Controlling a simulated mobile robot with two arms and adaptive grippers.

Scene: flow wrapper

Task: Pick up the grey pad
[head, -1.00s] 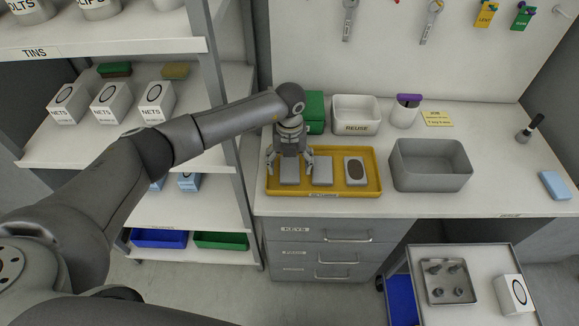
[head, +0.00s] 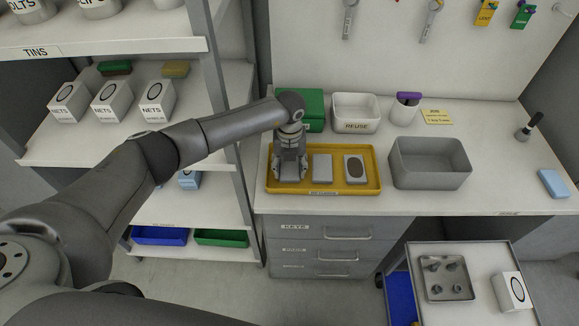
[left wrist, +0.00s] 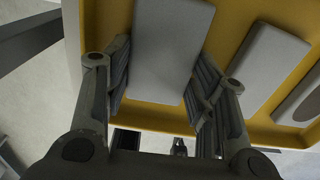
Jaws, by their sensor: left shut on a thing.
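A yellow tray (head: 335,190) on the bench holds several grey pads in a row. The left pad, a plain grey pad (left wrist: 168,45), lies between the fingers of my left gripper (left wrist: 158,95) in the left wrist view, and the gripper is shut on it. In the head view my left gripper (head: 290,174) points down and hides most of that pad. A second plain grey pad (head: 322,168) lies in the middle of the tray. A third pad with a dark oval (head: 355,169) lies at the right. My right gripper is not in view.
A grey bin (head: 430,177) stands right of the tray. Behind the tray are a green box (head: 314,112), a white REUSE bin (head: 356,122) and a purple-topped cup (head: 405,109). A light blue block (head: 553,184) lies far right. Shelving (head: 225,130) stands close on the left.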

